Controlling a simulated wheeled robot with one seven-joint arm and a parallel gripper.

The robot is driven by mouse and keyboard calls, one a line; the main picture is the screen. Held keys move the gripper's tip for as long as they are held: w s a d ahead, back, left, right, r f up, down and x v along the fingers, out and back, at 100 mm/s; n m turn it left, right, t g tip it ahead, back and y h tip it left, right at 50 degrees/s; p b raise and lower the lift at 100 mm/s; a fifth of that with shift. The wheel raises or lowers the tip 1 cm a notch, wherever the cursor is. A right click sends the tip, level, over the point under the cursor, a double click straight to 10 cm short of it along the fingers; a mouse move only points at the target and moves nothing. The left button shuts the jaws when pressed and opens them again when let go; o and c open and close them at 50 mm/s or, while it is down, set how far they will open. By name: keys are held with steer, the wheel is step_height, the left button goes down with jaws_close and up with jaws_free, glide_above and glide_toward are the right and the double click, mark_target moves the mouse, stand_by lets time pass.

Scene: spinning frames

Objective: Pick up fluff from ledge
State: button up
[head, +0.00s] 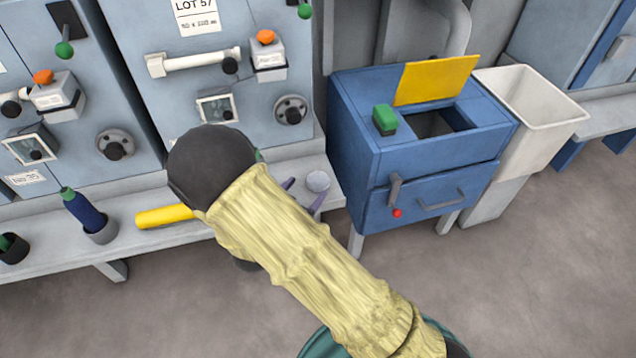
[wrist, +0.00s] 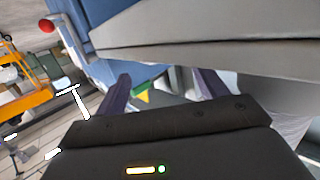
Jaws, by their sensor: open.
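A small pale grey ball, which looks like the fluff (head: 318,181), rests on the grey ledge (head: 268,173) near its right end, beside the blue machine. My gripper (head: 303,190) is mostly hidden behind my own arm in the head view. Its purple fingers show by the ball, one to the left and one just below it. In the wrist view, my gripper (wrist: 163,88) has its two fingers wide apart with nothing held between them. Whether a finger touches the ball cannot be told.
A blue machine (head: 430,165) with a raised yellow flap (head: 437,79) stands right of the ledge, a white bin (head: 530,105) beyond it. A yellow cylinder (head: 164,216) and a dark blue spool (head: 84,211) are on the ledge at left. Grey-blue frame panels rise behind.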

mark_target(314, 185)
steer(key=shift+w+d+f+b, duration=0.2)
steer(key=shift+w+b, duration=0.05)
steer(key=shift+b, duration=0.05)
steer(key=b+x, duration=0.2)
steer(key=x, duration=0.2)
steer(key=shift+w+d+f, duration=0.2)
steer(key=shift+d, duration=0.2)
steer(key=shift+s+a, duration=0.1)
steer(key=shift+a, duration=0.05)
steer(key=c, duration=1)
